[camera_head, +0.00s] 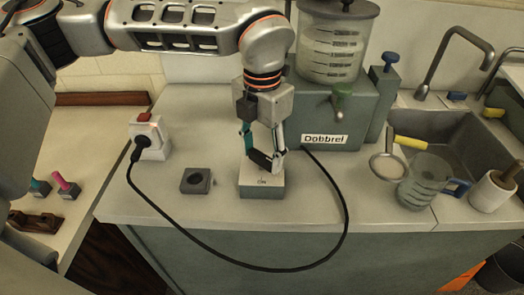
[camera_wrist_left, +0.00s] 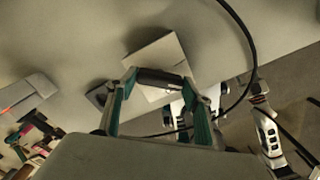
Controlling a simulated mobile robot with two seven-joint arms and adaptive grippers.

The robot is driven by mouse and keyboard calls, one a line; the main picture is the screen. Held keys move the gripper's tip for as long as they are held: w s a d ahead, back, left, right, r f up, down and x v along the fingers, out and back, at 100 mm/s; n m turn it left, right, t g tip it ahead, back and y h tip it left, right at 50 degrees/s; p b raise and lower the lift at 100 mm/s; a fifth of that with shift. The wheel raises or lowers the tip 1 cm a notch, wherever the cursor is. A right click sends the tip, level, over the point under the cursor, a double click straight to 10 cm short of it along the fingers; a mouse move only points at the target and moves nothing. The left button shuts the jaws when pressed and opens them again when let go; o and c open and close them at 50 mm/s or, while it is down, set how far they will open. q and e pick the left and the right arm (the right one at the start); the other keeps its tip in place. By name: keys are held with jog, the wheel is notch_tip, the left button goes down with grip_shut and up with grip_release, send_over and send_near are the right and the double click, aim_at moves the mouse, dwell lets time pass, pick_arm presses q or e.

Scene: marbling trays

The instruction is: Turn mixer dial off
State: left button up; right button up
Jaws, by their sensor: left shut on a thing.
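A pale dial box (camera_head: 262,185) marked "ON" stands on the counter in front of the grey mixer (camera_head: 335,112), labelled "Dobbrel". My left gripper (camera_head: 263,160) points down at the box, with a fingertip on either side of the dark dial (camera_head: 261,160) on top. In the left wrist view, my left gripper (camera_wrist_left: 158,78) is shut on the dial (camera_wrist_left: 160,76), above the box (camera_wrist_left: 160,52). The fingers partly hide the dial, and I cannot tell its exact setting.
A black cable (camera_head: 250,267) loops over the counter's front edge from a red-switched plug socket (camera_head: 149,138). A small grey square block (camera_head: 196,181) sits left of the box. At right are a sink (camera_head: 455,140), a strainer (camera_head: 389,167), a jug (camera_head: 422,182) and a white pot (camera_head: 490,192).

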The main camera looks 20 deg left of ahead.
aim_at(262, 155)
pick_arm(q)
jog(key=n, duration=0.3)
jog(key=shift+n, duration=2.2)
jog(key=o, duration=1.1)
jog(key=shift+r, duration=0.1)
notch_tip(262, 155, up, 12)
jog(key=shift+f, duration=0.1)
